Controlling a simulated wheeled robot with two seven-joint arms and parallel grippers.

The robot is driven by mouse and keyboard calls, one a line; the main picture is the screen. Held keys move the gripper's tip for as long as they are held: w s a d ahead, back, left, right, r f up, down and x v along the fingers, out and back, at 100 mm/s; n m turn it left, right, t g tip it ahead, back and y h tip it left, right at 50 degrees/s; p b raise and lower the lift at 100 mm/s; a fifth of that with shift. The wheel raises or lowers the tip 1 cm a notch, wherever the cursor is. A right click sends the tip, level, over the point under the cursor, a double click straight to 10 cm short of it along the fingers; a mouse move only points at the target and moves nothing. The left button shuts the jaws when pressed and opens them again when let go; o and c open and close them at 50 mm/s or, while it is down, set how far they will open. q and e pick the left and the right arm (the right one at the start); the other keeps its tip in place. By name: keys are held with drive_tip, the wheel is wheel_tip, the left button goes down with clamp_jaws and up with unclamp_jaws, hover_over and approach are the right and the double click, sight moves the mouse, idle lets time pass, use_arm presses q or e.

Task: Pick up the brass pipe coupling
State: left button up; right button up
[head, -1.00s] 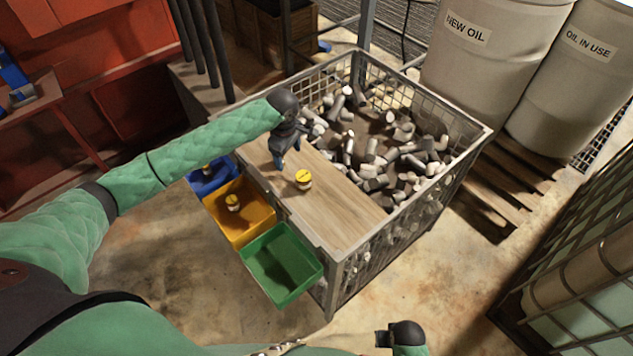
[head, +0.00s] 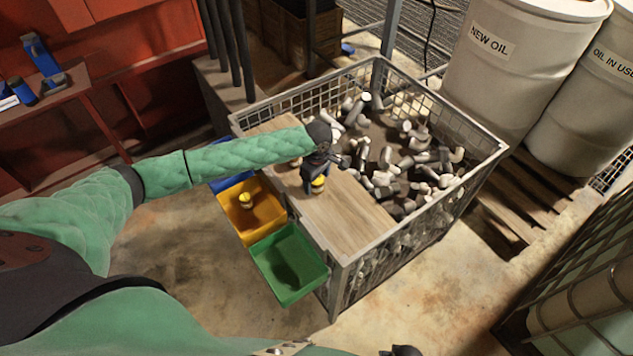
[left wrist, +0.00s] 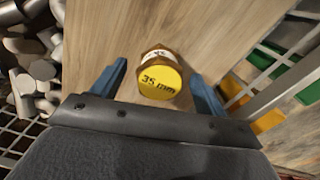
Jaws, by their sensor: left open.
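The brass pipe coupling (left wrist: 152,57) stands on the wooden board, with a yellow cap marked "35 mm" facing the left wrist camera. In the head view its yellow top (head: 319,182) shows just under my left gripper (head: 316,186), which hides part of it. My left gripper (left wrist: 157,71) is open, with one blue finger on each side of the coupling and a visible gap on both sides. I cannot tell the exact height of the fingers. Only a dark bit of my right wrist shows at the bottom edge of the head view.
The wooden board (head: 345,222) lies across a wire crate (head: 445,105) of grey pipe pieces. A blue bin, an orange bin (head: 265,222) holding a yellow-topped part (head: 246,201), and a green bin (head: 310,262) hang at its side.

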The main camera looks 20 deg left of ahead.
use_arm(q)
drive_tip(key=shift+f, duration=0.7)
drive_tip(key=shift+c, duration=0.2)
drive_tip(key=c, duration=1.1)
drive_tip(key=shift+c, duration=0.5)
drive_tip(key=shift+r+p, duration=0.2)
drive_tip(key=shift+p, duration=0.1)
